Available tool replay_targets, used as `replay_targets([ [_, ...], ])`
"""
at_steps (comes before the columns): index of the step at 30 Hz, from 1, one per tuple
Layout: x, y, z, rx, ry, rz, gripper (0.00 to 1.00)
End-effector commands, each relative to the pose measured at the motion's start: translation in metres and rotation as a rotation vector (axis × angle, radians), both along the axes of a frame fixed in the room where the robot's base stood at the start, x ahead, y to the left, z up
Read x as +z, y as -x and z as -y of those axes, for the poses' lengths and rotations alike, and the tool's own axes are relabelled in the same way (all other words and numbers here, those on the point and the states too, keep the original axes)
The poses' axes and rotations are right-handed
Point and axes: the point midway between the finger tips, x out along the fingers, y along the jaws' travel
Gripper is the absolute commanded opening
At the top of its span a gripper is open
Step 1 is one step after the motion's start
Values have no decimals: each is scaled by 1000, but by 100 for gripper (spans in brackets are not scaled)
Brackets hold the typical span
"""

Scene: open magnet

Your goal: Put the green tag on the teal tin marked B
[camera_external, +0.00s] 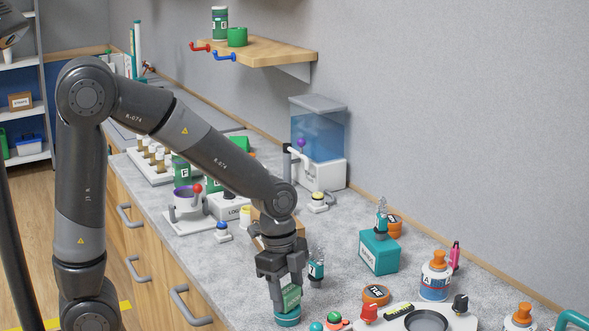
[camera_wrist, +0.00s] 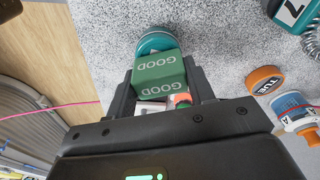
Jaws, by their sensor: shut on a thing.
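The green tag (camera_external: 291,297) is a folded piece marked GOOD; it also shows in the wrist view (camera_wrist: 160,72), between the fingers. My gripper (camera_external: 284,284) points down and is shut on it. A teal round tin (camera_external: 288,320) stands on the counter directly below the tag. In the wrist view the teal tin (camera_wrist: 155,41) shows just beyond the tag, partly covered by it. I cannot tell whether tag and tin touch. No letter on this tin can be read.
A small teal bottle (camera_external: 316,271) stands close to the right of my gripper. Further right are a teal box (camera_external: 379,254), an orange disc (camera_external: 376,294), a bottle marked A (camera_external: 435,278) and a pale tray (camera_external: 399,311). Green and red pieces lie right of the tin.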

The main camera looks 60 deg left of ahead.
Motion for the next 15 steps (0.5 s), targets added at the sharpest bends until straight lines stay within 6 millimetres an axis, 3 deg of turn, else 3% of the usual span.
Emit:
replay_targets([
  [10, -4, 0, 0, 0, 0, 0, 26],
  [11, -3, 0, 0, 0, 0, 0, 50],
  [15, -3, 0, 0, 0, 0, 0, 62],
])
